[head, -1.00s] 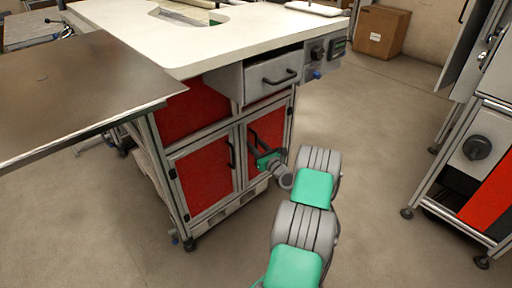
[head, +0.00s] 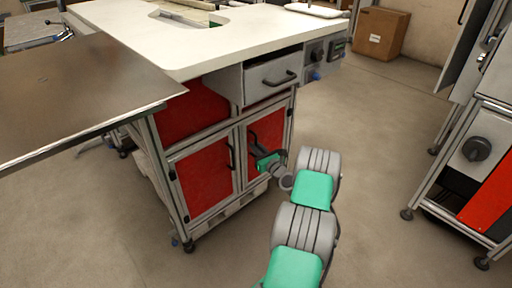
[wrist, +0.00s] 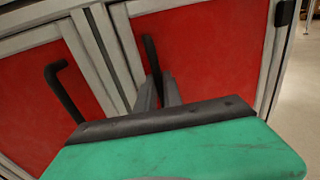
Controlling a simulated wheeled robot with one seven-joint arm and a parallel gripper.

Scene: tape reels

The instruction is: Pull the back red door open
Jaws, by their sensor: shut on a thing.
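The back red door (head: 270,127) is the right one of two framed red doors under the white-topped bench. It looks closed in its frame. Its dark bar handle (wrist: 152,56) stands near its left edge, and its lower part is hidden between the fingers. My gripper (wrist: 160,90) is shut on this handle. In the head view, my gripper (head: 258,152) is in front of the door, with my arm coming from the lower right.
The front red door (head: 206,178) is closed, with its own dark handle (wrist: 64,88) to the left. A drawer (head: 273,76) is above the back door. A grey cabinet (head: 487,150) stands at the right. Open floor (head: 375,150) lies between.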

